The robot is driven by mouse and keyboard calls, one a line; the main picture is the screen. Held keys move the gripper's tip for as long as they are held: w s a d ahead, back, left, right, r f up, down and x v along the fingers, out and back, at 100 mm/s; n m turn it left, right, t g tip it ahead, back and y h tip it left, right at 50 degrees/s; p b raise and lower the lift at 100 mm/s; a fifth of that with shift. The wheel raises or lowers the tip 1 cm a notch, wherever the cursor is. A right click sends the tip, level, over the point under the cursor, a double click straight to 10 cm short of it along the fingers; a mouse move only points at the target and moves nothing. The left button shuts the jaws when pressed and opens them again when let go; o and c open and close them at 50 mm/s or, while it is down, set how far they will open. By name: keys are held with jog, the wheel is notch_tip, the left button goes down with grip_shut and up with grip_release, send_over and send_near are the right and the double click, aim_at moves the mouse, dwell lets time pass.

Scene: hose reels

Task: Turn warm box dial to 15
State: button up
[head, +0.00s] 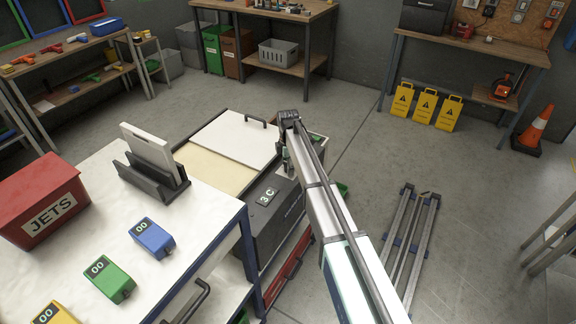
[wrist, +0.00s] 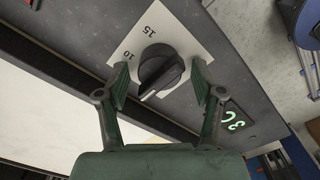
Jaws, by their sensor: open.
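The warm box (head: 270,228) is a dark grey case with a "3C" display, below the tip of my arm in the head view. In the wrist view its dial (wrist: 160,71) is a black knob on a white plate (wrist: 178,38) printed 10 and 15. The knob's ridge slants from upper right to lower left, with a pale mark at its lower-left end. My gripper (wrist: 160,84) is open, one finger on each side of the knob. I cannot tell whether either finger touches it. In the head view, my arm hides the dial. The green display (wrist: 235,121) shows at lower right.
A white-topped bench (head: 190,210) stands left of the box, with a red JETS box (head: 42,200), a blue timer (head: 152,238) and a green timer (head: 109,279). A pale lid with a handle (head: 237,138) lies behind the box. Floor to the right holds metal rails (head: 408,232).

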jog(key=c, duration=1.1)
